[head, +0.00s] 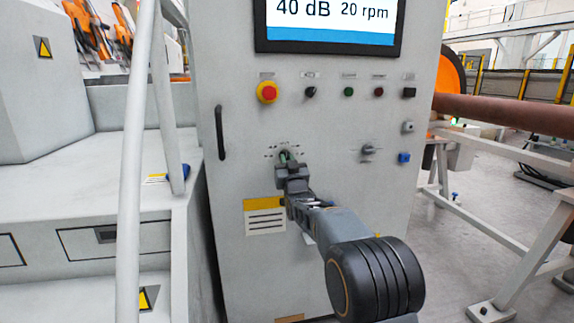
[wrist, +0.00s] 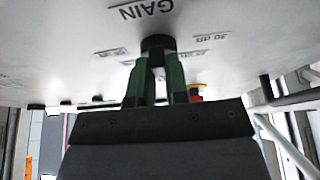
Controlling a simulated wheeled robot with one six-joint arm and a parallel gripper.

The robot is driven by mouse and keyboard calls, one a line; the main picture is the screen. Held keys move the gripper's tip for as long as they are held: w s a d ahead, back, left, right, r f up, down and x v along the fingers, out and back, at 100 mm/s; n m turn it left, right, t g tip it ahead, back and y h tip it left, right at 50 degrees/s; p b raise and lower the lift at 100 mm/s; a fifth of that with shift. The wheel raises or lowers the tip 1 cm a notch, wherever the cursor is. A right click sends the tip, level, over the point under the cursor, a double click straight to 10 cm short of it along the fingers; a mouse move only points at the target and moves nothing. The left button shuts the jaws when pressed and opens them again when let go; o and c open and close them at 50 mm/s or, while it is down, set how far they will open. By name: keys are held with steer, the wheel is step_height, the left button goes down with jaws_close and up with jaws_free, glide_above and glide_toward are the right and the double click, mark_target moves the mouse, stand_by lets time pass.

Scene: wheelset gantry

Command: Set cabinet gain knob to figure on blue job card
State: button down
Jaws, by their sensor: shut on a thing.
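The cabinet (head: 340,240) is a tall pale grey box in the head view. Its gain knob (wrist: 157,44) is dark and sits by an upside-down GAIN label in the wrist view; in the head view my gripper mostly covers it. My gripper (head: 288,162) reaches the cabinet front, its green fingers (wrist: 156,75) shut on the knob from both sides. The cabinet screen (head: 330,22) reads 40 dB and 20 rpm. I cannot make out a blue job card with a readable figure; a yellow-topped card (head: 265,222) on the cabinet has unreadable lines.
A red emergency button (head: 267,92), small buttons and a second knob (head: 368,150) are on the cabinet front. A black handle (head: 220,132) is at its left. A white rail (head: 138,150) and steps stand left. A brown shaft (head: 500,110) and stands are right.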

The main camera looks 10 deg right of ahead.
steer(key=shift+r, duration=0.45)
steer(key=c, duration=1.1)
jaws_free()
steer(key=shift+a, duration=0.15)
steer(key=shift+w+d+f, duration=0.1)
steer(key=shift+d, duration=0.15)
steer(key=shift+f, duration=0.15)
steer(key=shift+a, duration=0.1)
steer(key=shift+f, duration=0.1)
steer(key=v, duration=1.3)
steer(key=shift+s+f, duration=0.15)
steer(key=shift+s, duration=0.15)
